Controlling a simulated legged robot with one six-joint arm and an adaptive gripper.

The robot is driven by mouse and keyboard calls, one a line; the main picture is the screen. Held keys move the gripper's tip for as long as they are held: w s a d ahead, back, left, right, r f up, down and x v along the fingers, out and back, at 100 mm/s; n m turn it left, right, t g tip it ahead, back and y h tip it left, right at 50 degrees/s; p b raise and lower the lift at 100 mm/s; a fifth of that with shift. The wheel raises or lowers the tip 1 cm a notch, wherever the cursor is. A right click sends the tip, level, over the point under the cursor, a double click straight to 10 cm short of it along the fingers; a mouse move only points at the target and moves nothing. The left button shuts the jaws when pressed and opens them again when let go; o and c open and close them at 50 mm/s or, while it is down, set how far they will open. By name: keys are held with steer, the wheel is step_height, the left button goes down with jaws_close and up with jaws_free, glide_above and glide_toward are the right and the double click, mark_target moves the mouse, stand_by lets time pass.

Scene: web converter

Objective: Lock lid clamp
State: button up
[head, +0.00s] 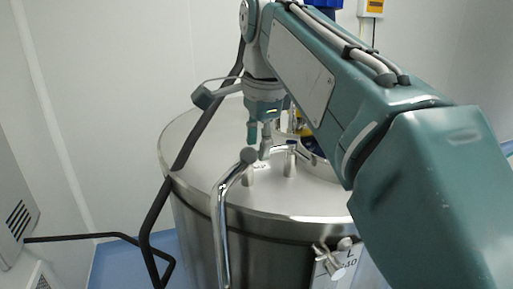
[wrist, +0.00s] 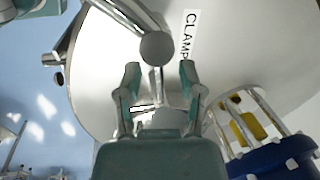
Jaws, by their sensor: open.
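The steel vessel's round lid (head: 195,165) lies below my gripper (head: 259,142). A bent steel bar with a ball knob (head: 247,156) rises at the lid's front edge. In the wrist view the knob (wrist: 157,47) appears just beyond my gripper (wrist: 160,74), near the line between its fingertips. The fingers are spread, with nothing held. A label reading CLAMP (wrist: 188,36) lies on the lid beside the knob. A thinner steel rod (wrist: 155,84) shows between the fingers. Whether a finger touches the knob or rod, I cannot tell.
A blue-based fitting (wrist: 275,163) with a metal cage and yellow part stands on the lid right of my gripper. Short steel posts (head: 290,160) rise from the lid. A valve (head: 335,262) is on the vessel's front. White walls stand behind; blue floor shows left.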

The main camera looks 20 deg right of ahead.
steer(key=shift+w+d+f, duration=0.15)
steer(key=shift+d+f, duration=0.6)
steer(key=shift+a, duration=0.65)
jaws_close()
steer(key=shift+d, duration=0.2)
steer(key=shift+s+d+n, duration=0.1)
steer(key=shift+s+n, duration=0.3)
steer(key=shift+n, duration=0.4)
